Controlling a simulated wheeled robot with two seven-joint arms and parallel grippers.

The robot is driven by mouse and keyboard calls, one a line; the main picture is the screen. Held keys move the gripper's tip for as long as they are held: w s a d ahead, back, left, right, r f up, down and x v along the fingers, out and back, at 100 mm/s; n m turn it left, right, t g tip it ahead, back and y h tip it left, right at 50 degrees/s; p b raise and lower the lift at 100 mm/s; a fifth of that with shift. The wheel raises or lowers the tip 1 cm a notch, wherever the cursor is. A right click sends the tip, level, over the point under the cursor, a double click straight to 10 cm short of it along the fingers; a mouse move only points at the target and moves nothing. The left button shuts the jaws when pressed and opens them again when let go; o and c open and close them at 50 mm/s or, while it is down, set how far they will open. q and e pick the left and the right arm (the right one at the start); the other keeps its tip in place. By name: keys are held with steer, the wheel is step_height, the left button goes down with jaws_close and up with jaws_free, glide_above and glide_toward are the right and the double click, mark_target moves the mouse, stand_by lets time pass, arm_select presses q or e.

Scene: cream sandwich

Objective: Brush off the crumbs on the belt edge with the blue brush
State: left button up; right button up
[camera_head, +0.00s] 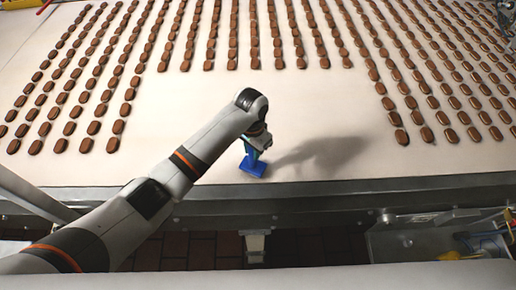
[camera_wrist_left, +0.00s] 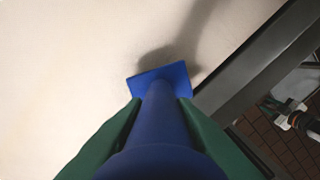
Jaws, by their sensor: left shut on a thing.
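My left gripper (camera_head: 258,142) reaches in from the left over the near part of the belt. It is shut on the handle of the blue brush (camera_head: 253,165). The brush's flat blue head points down, close to the belt (camera_head: 330,100) just inside its near edge; I cannot tell whether it touches. In the left wrist view, the brush (camera_wrist_left: 163,78) runs away from me between the green fingers (camera_wrist_left: 160,125), its head beside the grey metal belt edge (camera_wrist_left: 255,75). I make out no crumbs in either view. My right gripper is not in view.
Rows of brown sandwich cookies (camera_head: 253,45) cover the far belt, with more at left and right. The belt around the brush is bare. A metal rail (camera_head: 330,190) runs along the near edge. An open metal box with wires (camera_head: 435,240) is at lower right.

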arm_select(q)
steer(key=shift+a+r, duration=0.1)
steer(key=shift+a, duration=0.9)
steer(key=a, duration=0.8)
steer(key=shift+a, duration=0.3)
step_height(320, 180, up, 7)
stand_by(0.6)
stand_by(0.3)
